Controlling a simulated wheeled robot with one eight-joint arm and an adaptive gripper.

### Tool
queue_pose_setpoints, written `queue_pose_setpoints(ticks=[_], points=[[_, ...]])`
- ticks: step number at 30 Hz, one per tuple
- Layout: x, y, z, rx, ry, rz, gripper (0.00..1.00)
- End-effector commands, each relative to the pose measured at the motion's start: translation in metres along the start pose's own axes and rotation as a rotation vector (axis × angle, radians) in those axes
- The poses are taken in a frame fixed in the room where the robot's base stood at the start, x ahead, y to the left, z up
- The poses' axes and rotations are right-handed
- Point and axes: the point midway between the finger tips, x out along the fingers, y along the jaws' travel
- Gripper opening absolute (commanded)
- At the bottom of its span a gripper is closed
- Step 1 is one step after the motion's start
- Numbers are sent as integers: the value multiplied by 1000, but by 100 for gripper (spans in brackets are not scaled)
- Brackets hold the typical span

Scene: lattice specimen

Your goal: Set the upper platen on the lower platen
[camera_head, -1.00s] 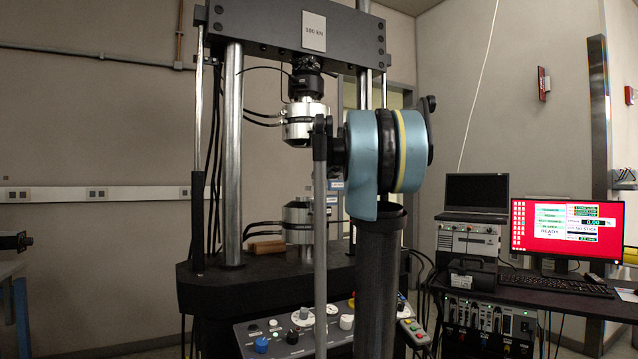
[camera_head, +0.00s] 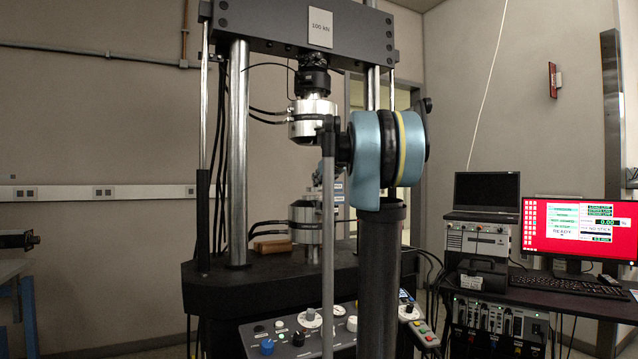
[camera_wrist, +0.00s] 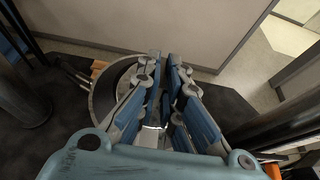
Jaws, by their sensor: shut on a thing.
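My gripper (camera_wrist: 162,60) shows in the wrist view, its blue and grey fingers drawn close together. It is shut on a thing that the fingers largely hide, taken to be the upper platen. A pale metallic piece (camera_wrist: 152,138) shows low between the fingers; I cannot tell whether it is part of it. A round grey metal face (camera_wrist: 103,100) lies behind and left of the fingers, apparently the lower platen's place. In the head view the silver lower fixture (camera_head: 303,220) stands on the machine's dark bed, partly behind my arm. My gripper is mostly hidden there.
The silver upper fixture (camera_head: 312,120) hangs above the lower one, with cables at its left. A thick chrome column (camera_head: 239,150) stands left. A control panel (camera_head: 290,335) is in front. A desk with a red-screened monitor (camera_head: 580,232) stands right.

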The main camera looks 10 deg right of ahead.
Motion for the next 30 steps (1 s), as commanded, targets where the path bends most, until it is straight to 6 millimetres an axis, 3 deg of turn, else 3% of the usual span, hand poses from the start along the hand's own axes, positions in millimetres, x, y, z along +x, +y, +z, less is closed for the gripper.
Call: queue_pose_setpoints(ticks=[15,30], points=[[38,0,7,0,-1,0,0],[45,0,8,1,-1,-1,0]])
